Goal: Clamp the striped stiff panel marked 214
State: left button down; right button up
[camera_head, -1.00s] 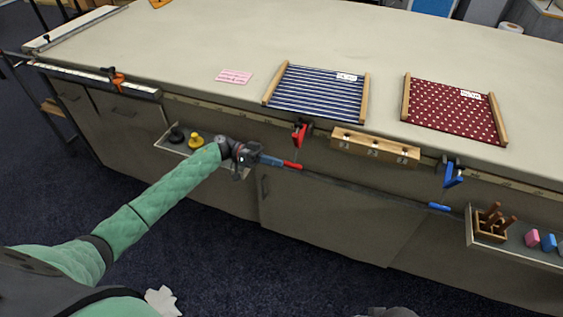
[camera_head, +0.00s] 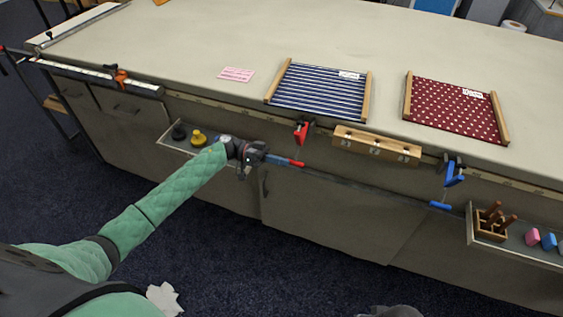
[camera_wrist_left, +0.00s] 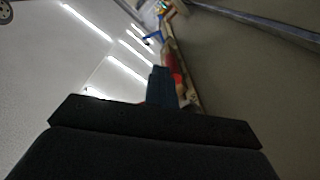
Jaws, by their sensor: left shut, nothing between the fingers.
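The striped panel (camera_head: 318,90) lies flat on the table, dark blue with white stripes, between two wooden side bars. Its white label (camera_head: 349,75) is too small to read. A red clamp (camera_head: 301,131) sits on the table's front edge just below the panel; its red handle (camera_head: 296,163) hangs lower. My left gripper (camera_head: 283,160) is shut and empty, its tips close to this handle. Whether they touch I cannot tell. In the left wrist view my fingers (camera_wrist_left: 162,88) point at a red part (camera_wrist_left: 172,66) of the clamp. My right gripper is not in view.
A red dotted panel (camera_head: 455,108) lies to the right. A blue clamp (camera_head: 453,176) and a wooden numbered block (camera_head: 376,146) are on the front edge. A pink card (camera_head: 236,74) lies left of the striped panel. Trays hang at both sides. The rear tabletop is clear.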

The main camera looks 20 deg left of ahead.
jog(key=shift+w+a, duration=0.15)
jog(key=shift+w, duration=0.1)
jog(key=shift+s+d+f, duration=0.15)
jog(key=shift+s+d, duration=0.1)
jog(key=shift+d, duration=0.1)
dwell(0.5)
